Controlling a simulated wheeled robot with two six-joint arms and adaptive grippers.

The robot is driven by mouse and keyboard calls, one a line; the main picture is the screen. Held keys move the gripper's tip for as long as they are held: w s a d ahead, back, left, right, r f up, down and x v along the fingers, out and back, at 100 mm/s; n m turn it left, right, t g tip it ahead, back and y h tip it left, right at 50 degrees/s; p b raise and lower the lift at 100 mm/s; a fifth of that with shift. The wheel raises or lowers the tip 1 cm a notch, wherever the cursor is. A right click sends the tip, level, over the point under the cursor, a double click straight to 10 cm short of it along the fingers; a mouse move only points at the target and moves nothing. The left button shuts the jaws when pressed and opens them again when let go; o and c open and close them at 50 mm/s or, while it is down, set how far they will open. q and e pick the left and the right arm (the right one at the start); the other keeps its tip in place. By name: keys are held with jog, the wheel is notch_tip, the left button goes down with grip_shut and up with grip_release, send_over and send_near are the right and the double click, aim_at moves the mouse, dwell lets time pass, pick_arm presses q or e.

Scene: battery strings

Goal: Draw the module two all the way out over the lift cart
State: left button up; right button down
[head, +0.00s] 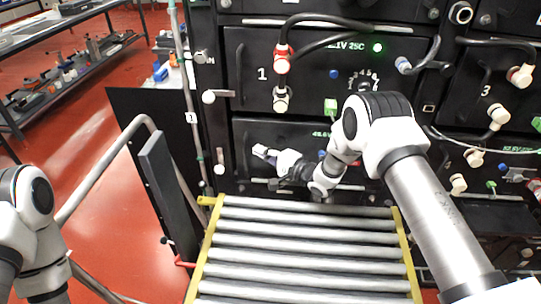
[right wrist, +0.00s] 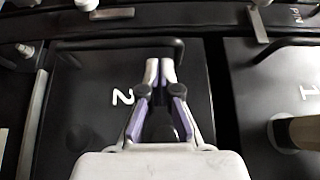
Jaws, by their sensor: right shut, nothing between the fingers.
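Module two (head: 248,134) is a black-faced battery module in the rack, below module one; its white "2" shows in the right wrist view (right wrist: 85,110). My right forearm covers part of its front in the head view. A black bar handle (right wrist: 85,45) crosses its face. My right gripper (head: 262,151) is at the module's front; in the right wrist view its fingers (right wrist: 160,66) are shut and empty, with tips close to the handle. I cannot tell if they touch it. The lift cart (head: 300,244) has steel rollers between yellow rails and stands empty below the module front. My left gripper is out of view.
Module one (head: 245,70) with cables and a green light sits above. Module three (head: 480,75) and further cabled modules stand to the right. A dark upright post (head: 168,195) and tubular rail (head: 95,180) are left of the cart. Shelving (head: 75,70) is far left.

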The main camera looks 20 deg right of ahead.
jog(key=x, duration=0.3)
jog(key=shift+w+a, duration=0.1)
jog(key=shift+w, duration=0.2)
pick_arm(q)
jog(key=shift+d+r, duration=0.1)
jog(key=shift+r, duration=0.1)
